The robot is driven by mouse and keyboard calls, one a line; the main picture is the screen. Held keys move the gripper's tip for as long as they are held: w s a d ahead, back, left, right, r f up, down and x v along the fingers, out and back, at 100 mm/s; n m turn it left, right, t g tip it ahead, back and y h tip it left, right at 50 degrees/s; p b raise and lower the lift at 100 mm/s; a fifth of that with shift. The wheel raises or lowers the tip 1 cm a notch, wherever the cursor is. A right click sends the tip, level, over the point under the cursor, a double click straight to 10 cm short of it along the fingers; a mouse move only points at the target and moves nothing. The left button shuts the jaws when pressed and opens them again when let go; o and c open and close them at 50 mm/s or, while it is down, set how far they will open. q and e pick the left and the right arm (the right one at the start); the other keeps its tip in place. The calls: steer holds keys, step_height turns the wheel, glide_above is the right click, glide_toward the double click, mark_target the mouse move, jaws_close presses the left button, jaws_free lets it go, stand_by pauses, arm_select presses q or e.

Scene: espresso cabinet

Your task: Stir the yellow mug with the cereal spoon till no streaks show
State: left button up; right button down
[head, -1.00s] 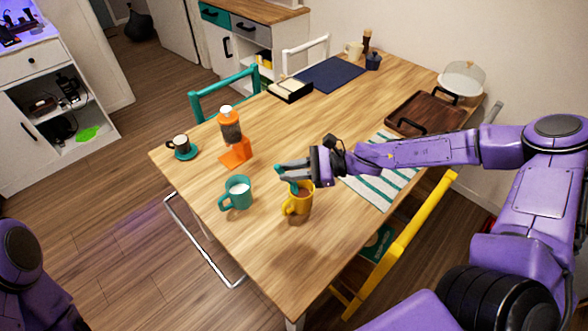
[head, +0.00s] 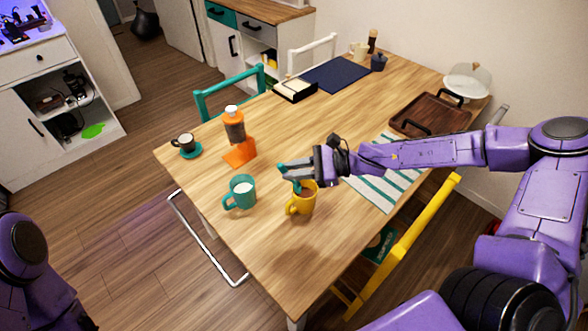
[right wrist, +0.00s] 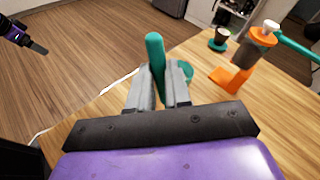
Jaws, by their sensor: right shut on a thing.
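The yellow mug (head: 302,205) stands upright on the wooden table, with brown contents showing inside its rim. My right gripper (head: 286,171) is above the mug's left rim, shut on the teal cereal spoon (right wrist: 154,55). The spoon's handle sticks up between the fingers in the right wrist view. In the head view its lower part (head: 297,187) goes down into the mug; its bowl is hidden. Streaks are too small to make out. What looks like my left gripper (right wrist: 37,47) shows far off at the upper left of the right wrist view, its jaw opening unclear.
A teal mug (head: 240,192) with white contents stands close left of the yellow mug. An orange dispenser (head: 235,140) and a small dark cup on a teal saucer (head: 191,151) stand farther back. A striped mat (head: 373,195) lies under my right forearm. The table's front is clear.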

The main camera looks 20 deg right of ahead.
step_height(320, 180, up, 5)
steer(key=p, duration=0.4)
steer(key=shift+p, duration=0.35)
steer(key=w+f+m+t+b, duration=0.1)
steer(key=b, duration=0.1)
steer(key=a+t+h+b, duration=0.1)
steer(key=b, duration=0.1)
steer(key=shift+w+a+f+m, duration=0.2)
steer(key=shift+w+f+m, duration=0.2)
steer(key=r+m+t+h+b, duration=0.1)
steer(key=m+h+b, duration=0.1)
steer(key=b, duration=0.1)
steer(key=w+r+m+t+h+b, duration=0.1)
steer(key=m+t+h+b, duration=0.1)
steer(key=h, duration=0.1)
steer(key=w+r+m+t+h+b, duration=0.1)
steer(key=m+t+h+b, duration=0.1)
steer(key=m+b, duration=0.1)
steer(key=shift+d+r+h+b, duration=0.2)
steer(key=shift+r+h+b, duration=0.1)
steer(key=shift+r+b, duration=0.05)
stand_by(1.5)
